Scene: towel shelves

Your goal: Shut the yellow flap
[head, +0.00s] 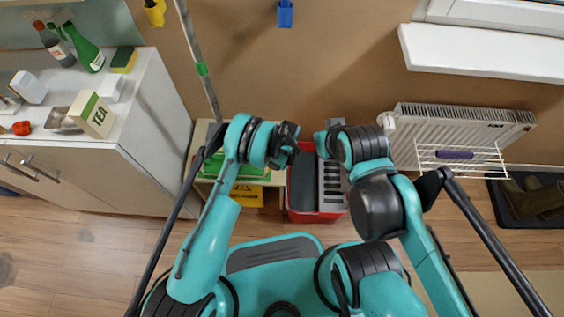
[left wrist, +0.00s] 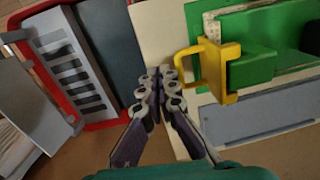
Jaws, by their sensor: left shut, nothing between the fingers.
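A yellow flap-like piece (left wrist: 229,75) with an open loop shows in the left wrist view, against a green block. Its loop sticks out toward the gripper; I cannot tell how far it is open. My left gripper (left wrist: 158,78) is shut and empty, to the left of the yellow loop and apart from it in the picture. In the head view my left gripper (head: 286,146) is over the gap between the green case and the red bin, and the yellow piece cannot be made out. My right gripper is hard to make out beside its dark wrist in the head view.
A red bin (head: 291,203) with grey panels stands right of the low shelf holding the green case (head: 212,168). A yellow sign (head: 246,195) is below it. A white cabinet (head: 150,165) bounds the left, and a radiator (head: 465,130) is at right.

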